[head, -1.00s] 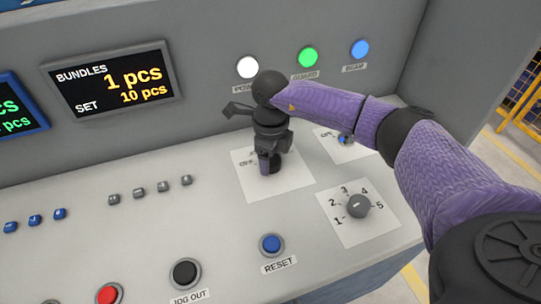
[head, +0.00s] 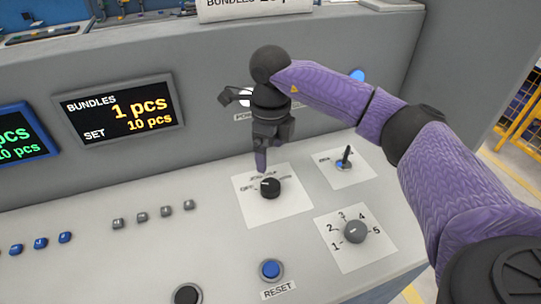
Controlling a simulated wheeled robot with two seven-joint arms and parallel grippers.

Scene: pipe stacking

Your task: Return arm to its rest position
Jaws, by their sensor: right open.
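My right gripper (head: 262,160) hangs from the purple right arm, pointing down, just above and behind a black rotary knob (head: 270,187) on a white label plate. The gripper is open and empty, with a visible gap to the knob. The knob's pale pointer mark faces left. My left gripper is not in view.
A toggle switch (head: 345,161) and a grey numbered dial (head: 355,231) sit right of the knob. A blue RESET button (head: 270,269) is in front. The BUNDLES display (head: 119,108) is on the upright panel at left. Open air lies above the console.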

